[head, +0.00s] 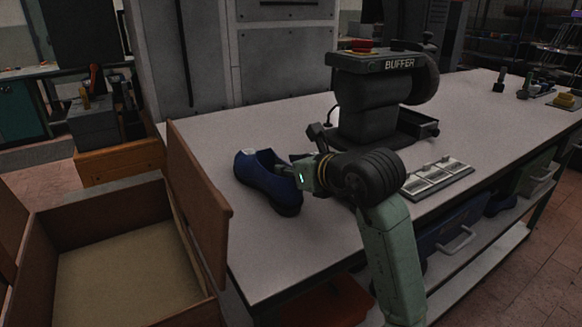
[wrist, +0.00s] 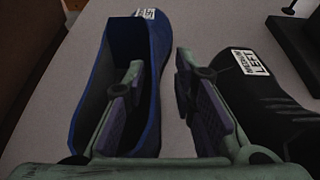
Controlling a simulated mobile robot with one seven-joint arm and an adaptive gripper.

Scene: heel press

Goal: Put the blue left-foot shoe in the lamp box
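The blue shoe (head: 262,180) stands on the grey-topped bench near its left edge. It also shows at left in the wrist view (wrist: 151,45), with a small white label too small to read surely. My gripper (head: 288,172) is at the shoe's opening. In the wrist view my gripper (wrist: 158,72) is open: one finger appears inside the shoe, the other outside, with the shoe's side wall between them and gaps showing. A large open brown box (head: 130,275) stands at lower left. I see no lamp marking on it.
A black shoe (wrist: 255,105) with a white label that seems to read LEFT lies right of the blue one, close to my outer finger. A BUFFER machine (head: 370,95) and a metal tray (head: 437,178) stand on the bench (head: 290,250). A raised box flap (head: 198,200) borders the bench.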

